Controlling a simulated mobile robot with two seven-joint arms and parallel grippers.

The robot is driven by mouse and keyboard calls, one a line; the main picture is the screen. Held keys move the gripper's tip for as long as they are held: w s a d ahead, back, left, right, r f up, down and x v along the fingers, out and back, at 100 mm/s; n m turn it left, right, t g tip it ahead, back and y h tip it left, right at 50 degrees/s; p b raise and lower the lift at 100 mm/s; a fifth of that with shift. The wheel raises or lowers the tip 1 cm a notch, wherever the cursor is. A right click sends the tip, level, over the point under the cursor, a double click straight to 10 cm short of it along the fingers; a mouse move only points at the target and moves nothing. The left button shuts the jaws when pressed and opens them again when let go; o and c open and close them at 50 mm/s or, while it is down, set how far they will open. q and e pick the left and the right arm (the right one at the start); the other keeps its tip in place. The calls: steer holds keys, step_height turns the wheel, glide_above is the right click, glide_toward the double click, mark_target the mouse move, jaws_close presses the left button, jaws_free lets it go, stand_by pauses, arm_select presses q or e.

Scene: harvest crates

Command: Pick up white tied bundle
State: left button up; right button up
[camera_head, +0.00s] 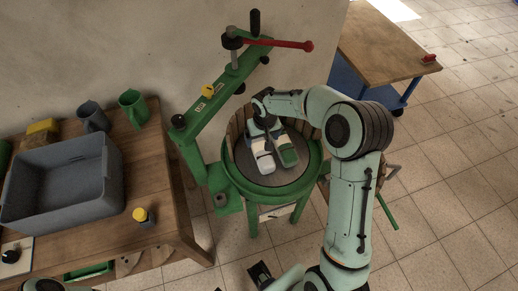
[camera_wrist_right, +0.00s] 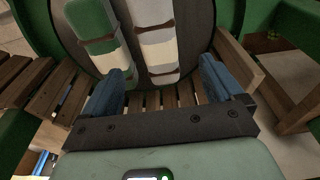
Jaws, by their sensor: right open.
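The white tied bundle (camera_head: 262,154) lies in the round slatted basket of the green press (camera_head: 227,186). In the right wrist view the white bundle (camera_wrist_right: 157,40) is pale grey and white with brown ties. A green and white tied bundle (camera_head: 287,151) lies close beside it; it also shows in the right wrist view (camera_wrist_right: 98,42). My right gripper (camera_head: 264,130) reaches over the basket's back edge. In the right wrist view its blue fingers (camera_wrist_right: 167,72) are spread and empty, with the white bundle's near end ahead between them.
The basket's wooden slats (camera_wrist_right: 165,99) rise close around the gripper. The press's green beam (camera_head: 215,100) and red handle (camera_head: 285,44) stand behind. A wooden table at left holds a grey crate (camera_head: 97,190), green and grey jugs, and a yellow-capped jar (camera_head: 141,216).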

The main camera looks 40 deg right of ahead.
mark_target(261, 148)
steer(key=f, duration=0.3)
steer(key=w+f, duration=0.1)
steer(key=f, duration=0.5)
steer(key=shift+w+d+f, duration=0.25)
steer(key=shift+d+f, duration=0.15)
steer(key=c, duration=1.4)
